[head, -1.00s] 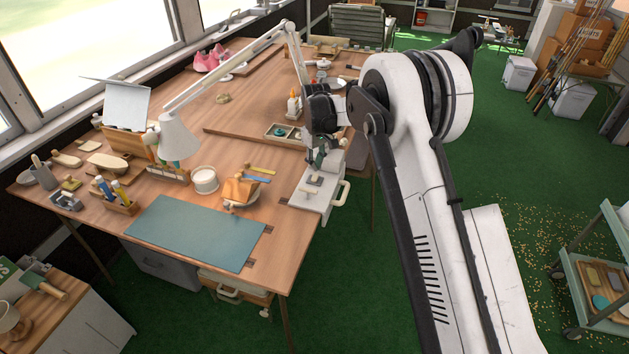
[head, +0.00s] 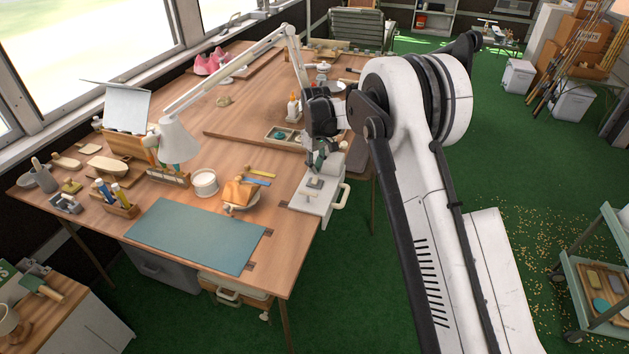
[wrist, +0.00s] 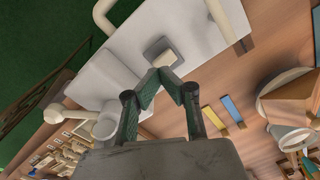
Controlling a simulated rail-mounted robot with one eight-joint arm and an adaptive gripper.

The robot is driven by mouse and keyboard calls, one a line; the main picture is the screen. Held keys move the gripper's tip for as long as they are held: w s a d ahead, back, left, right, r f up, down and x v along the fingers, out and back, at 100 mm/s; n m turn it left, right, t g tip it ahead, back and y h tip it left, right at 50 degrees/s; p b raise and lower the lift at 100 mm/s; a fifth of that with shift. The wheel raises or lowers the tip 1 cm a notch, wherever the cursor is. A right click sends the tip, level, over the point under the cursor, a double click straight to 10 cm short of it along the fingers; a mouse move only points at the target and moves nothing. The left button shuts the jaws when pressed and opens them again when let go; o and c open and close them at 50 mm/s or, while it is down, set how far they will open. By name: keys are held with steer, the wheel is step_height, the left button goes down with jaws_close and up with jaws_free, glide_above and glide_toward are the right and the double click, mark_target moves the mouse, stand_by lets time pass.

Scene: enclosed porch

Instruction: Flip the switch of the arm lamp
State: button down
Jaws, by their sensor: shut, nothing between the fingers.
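The arm lamp (head: 178,140) has a white cone shade and a long jointed arm over the wooden table. A white box-like unit (head: 318,196) stands at the table's right edge. On its top is a small switch with a grey square frame (head: 315,182); its pale rocker (wrist: 166,58) shows in the wrist view. Whether this switch belongs to the lamp cannot be told. My gripper (head: 318,166) is shut and empty just above the unit. In the wrist view its fingertips (wrist: 160,74) meet right beside the switch; contact cannot be told.
A white bowl with orange cloth (head: 238,195), a white round tub (head: 205,183) and a divided tray (head: 283,134) sit near the unit. A teal mat (head: 195,233) lies at the table's front. Curved white handles (head: 341,195) stick out at the unit's right side.

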mark_target(316, 177)
steer(key=shift+f+b, duration=1)
steer(key=shift+f, duration=0.4)
stand_by(1.2)
steer(key=shift+r, duration=0.1)
steer(key=shift+r+p, duration=1.05)
steer(key=shift+r, duration=2.4)
